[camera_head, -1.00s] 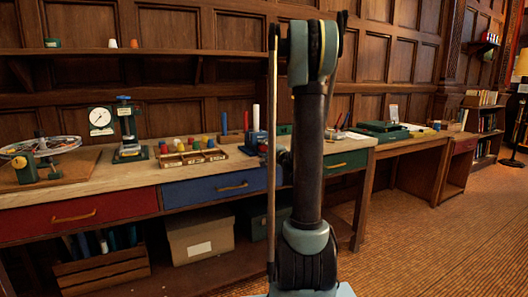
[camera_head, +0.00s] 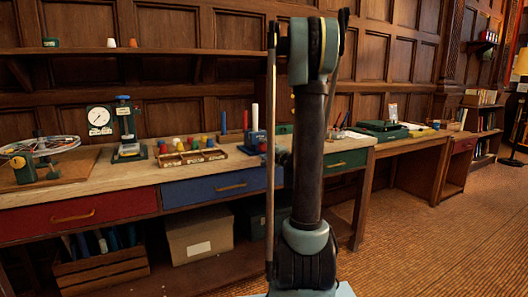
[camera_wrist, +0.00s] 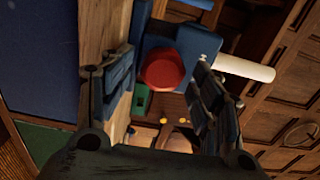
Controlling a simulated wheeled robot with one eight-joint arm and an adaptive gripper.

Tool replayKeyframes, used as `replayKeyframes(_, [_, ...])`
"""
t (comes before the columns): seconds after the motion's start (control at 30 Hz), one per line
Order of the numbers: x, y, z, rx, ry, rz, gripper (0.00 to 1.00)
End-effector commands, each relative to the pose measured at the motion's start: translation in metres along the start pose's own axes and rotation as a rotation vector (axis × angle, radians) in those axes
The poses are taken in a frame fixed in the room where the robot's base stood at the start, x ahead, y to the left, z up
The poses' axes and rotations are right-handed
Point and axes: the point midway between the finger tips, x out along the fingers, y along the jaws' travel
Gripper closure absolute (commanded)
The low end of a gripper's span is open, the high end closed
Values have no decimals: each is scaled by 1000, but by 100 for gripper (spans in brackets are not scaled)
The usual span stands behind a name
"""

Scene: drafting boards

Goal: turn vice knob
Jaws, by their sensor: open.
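A blue vice (camera_wrist: 195,42) shows in the wrist view, with a round red knob (camera_wrist: 165,69) facing the camera. My gripper (camera_wrist: 164,62) is open, with one dark blue finger on either side of the knob in the picture. I see no contact between the fingers and the knob, but cannot tell the gap in depth. In the head view the blue vice (camera_head: 252,140) stands on the workbench just left of my arm, which partly hides it. My gripper is hidden behind my arm there.
The workbench (camera_head: 125,177) carries a wooden tray (camera_head: 185,158) of coloured pieces, a dial gauge (camera_head: 100,119) and a wheel device (camera_head: 42,148). A white cylinder (camera_wrist: 242,68) is beside the vice in the wrist view. The floor (camera_head: 430,220) at right is clear.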

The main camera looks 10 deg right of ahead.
Motion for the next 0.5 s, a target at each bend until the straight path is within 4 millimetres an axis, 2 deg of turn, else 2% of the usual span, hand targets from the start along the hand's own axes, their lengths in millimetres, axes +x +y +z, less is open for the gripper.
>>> replayKeyframes(0.3, [-45,1,-1,0,3,1,41])
replayKeyframes(0.5, [-61,1,0,0,2,1,41])
